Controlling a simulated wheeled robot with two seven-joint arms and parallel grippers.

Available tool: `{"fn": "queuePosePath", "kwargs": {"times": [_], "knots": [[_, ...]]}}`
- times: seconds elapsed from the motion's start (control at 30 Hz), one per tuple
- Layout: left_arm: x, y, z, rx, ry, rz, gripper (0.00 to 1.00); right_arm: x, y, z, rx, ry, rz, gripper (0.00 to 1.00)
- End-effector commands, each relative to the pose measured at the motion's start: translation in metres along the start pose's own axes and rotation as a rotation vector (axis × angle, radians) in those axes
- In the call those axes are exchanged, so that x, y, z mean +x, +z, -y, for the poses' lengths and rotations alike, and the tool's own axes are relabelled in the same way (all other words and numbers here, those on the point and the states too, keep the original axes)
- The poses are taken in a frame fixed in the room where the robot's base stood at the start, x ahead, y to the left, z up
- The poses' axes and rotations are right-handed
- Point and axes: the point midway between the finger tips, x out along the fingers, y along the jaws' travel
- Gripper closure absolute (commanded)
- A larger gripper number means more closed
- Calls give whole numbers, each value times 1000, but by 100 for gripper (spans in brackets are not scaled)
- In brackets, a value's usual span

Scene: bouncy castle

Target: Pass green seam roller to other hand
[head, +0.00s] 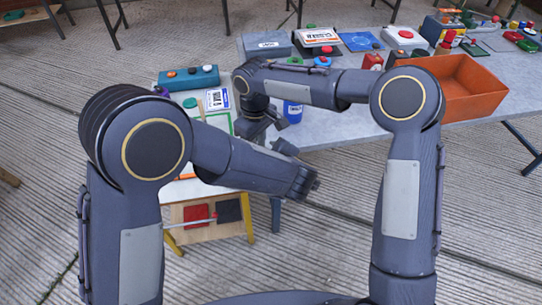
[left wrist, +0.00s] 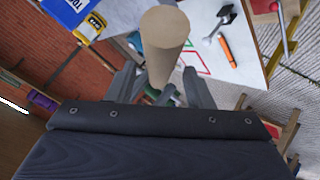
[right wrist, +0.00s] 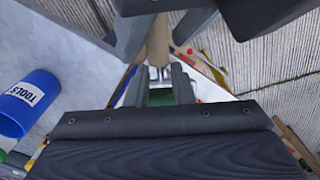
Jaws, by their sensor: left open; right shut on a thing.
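The seam roller's wooden handle (left wrist: 165,35) points up toward the camera in the left wrist view, above and between the spread fingers of my left gripper (left wrist: 165,92). In the right wrist view the same handle (right wrist: 158,40) extends away from my right gripper (right wrist: 157,88), toward dark parts of my left gripper. A green part (right wrist: 160,97) shows between the right fingers, which are shut on the roller. My left gripper is open; I cannot tell whether it touches the handle. In the head view the arms hide most of the roller.
An orange bin (head: 468,88) stands at right on the grey table. Below, the low white stand has red and black panels.

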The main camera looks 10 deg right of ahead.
Motion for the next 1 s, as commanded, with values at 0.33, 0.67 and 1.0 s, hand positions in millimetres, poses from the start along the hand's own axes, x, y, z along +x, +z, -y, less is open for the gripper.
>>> {"fn": "queuePosePath", "kwargs": {"times": [0.33,0.67,1.0], "knots": [[0,0,0,0,0,0,69,0,0,0,0,0,-1,100],[0,0,0,1,1,-1,100,-1,0,0,0,1,-1,74],[0,0,0,0,1,-1,100,0,0,0,0,0,0,53]]}}
